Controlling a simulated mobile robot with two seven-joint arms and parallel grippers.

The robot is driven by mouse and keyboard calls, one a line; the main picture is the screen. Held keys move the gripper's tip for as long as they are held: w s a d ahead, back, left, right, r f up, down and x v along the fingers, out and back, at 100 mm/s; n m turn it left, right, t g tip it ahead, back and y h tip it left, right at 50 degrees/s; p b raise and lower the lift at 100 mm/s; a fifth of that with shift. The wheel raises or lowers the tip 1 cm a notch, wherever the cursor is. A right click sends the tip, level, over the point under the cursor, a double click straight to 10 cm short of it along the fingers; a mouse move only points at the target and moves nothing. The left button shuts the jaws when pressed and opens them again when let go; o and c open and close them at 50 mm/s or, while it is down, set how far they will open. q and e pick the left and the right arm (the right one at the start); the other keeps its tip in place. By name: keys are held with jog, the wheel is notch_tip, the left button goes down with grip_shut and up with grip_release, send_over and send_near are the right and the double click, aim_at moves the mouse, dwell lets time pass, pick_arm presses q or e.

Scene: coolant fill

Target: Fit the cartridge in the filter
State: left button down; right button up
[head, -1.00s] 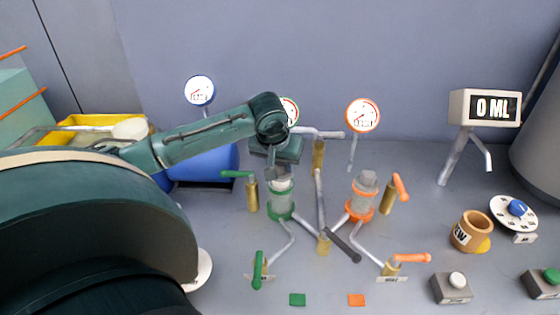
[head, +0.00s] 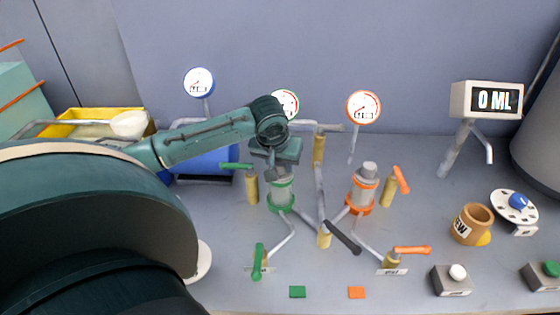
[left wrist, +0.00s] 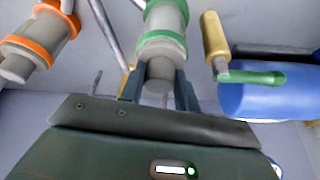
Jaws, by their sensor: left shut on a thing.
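The green-ringed filter (head: 282,195) stands upright left of centre on the bench, with a clear grey body. My left gripper (head: 279,170) is directly above it, pointing down. In the left wrist view my left gripper (left wrist: 159,88) is shut on a grey cylindrical piece (left wrist: 158,72) at the top end of the green-ringed filter (left wrist: 162,28). I cannot tell whether this piece is the cartridge or a cap, or whether it is fully seated. The orange-ringed filter (head: 362,190) has a grey cap on top. My right gripper is out of view.
Green-handled valves (head: 252,185) and orange-handled valves (head: 389,190) stand close around the filters, joined by grey pipes. A blue tank (head: 205,160) lies behind my left arm. A tan cup (head: 472,222) marked with partly hidden letters stands right.

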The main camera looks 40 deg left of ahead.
pick_arm(q)
jog(key=shift+f, duration=0.25)
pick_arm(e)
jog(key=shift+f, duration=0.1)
pick_arm(q)
jog(key=c, duration=1.3)
grip_release()
jog(key=o, duration=0.3)
jog(key=shift+o, duration=0.3)
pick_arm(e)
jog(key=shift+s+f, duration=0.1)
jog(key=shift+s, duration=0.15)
pick_arm(q)
jog(key=v, duration=1.3)
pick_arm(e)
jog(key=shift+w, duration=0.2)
pick_arm(q)
jog(key=shift+s, duration=0.1)
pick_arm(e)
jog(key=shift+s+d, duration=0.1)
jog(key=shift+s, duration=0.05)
